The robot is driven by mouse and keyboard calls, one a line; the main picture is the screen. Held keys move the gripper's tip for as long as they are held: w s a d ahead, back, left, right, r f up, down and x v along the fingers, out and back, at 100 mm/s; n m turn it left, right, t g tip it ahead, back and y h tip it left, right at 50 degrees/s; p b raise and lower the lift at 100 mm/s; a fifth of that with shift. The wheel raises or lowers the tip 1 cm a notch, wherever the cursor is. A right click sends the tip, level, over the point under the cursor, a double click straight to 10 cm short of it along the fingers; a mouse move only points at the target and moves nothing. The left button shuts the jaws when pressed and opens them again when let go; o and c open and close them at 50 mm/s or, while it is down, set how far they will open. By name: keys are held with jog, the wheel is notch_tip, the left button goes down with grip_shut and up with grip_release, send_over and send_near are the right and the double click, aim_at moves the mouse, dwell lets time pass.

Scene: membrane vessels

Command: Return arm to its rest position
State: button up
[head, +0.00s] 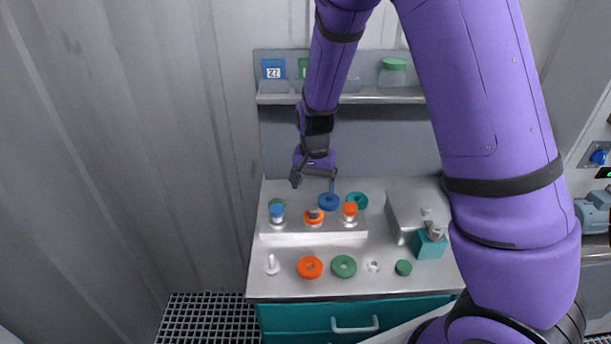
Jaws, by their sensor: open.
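My gripper (313,184) is at the end of my purple arm, in the middle of the head view. It points down over the back part of the bench, with its two dark fingers apart and nothing visible between them. It appears above and behind the pale rack (313,236). A blue ring (328,202) shows just below and right of the fingers. I cannot tell the exact gap between the fingers and the ring. The arm is stretched out over the bench, and its upper links cover part of the right side of the view.
On the bench (330,288) are an orange ring (310,267), a green ring (344,266), a green cap (403,268) and a teal block (430,245). The rack holds several capped pieces. A shelf (380,96) with a green-lidded jar (392,73) is behind. A corrugated wall (110,150) stands left.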

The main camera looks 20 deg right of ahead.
jog(key=shift+r, duration=0.1)
jog(key=s+d+r+n+t+y, duration=0.1)
jog(key=s+d+r+n+t, duration=0.15)
jog(key=s+r, duration=0.8)
jog(key=s+d+r+n+t, duration=0.1)
jog(key=s+d+r+n, duration=0.15)
jog(key=s+r, duration=0.8)
jog(key=s+d+r+n+t+h, duration=0.1)
jog(key=s+r, duration=0.4)
jog(key=r, duration=0.1)
jog(key=shift+s+d+r+n+t, duration=0.3)
jog(key=shift+s+d+r+t, duration=0.05)
jog(key=shift+s+r, duration=0.05)
